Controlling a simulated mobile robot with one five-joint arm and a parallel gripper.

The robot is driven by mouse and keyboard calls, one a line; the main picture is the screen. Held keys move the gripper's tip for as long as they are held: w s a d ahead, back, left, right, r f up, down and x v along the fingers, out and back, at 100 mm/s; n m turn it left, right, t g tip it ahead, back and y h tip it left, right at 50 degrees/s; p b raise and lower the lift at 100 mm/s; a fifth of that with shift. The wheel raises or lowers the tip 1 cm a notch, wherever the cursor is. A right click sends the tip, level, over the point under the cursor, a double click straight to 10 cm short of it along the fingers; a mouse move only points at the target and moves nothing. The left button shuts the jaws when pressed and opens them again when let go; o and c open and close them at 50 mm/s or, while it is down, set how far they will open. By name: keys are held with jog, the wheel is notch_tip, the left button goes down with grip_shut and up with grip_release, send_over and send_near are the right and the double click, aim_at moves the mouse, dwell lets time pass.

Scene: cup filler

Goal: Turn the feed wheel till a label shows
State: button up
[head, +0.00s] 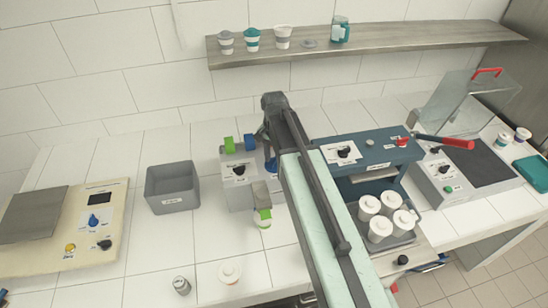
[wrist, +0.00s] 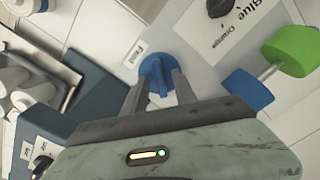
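The feed wheel (wrist: 157,72) is a blue disc with a raised ridge on the side of the grey labelling machine (head: 237,190). A sliver of blue beside my arm in the head view (head: 271,167) looks like the same wheel. My gripper (wrist: 162,82) points at the wheel, with one finger on each side of the ridge. A gap shows between the fingers; I cannot tell whether they touch the wheel. A green-and-white cup (head: 262,222) stands at the machine's front. No label can be made out on it.
A green roll (wrist: 292,50) and a blue roll (wrist: 248,90) sit on a rod near my gripper. A grey bin (head: 172,188) stands left of the machine. A blue machine (head: 370,150) and a tray of white containers (head: 405,240) stand right of my arm.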

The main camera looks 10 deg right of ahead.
aim_at(274, 160)
notch_tip(274, 160, up, 8)
jog(key=p, duration=0.7)
jog(key=shift+f, duration=0.2)
jog(key=shift+f, duration=0.1)
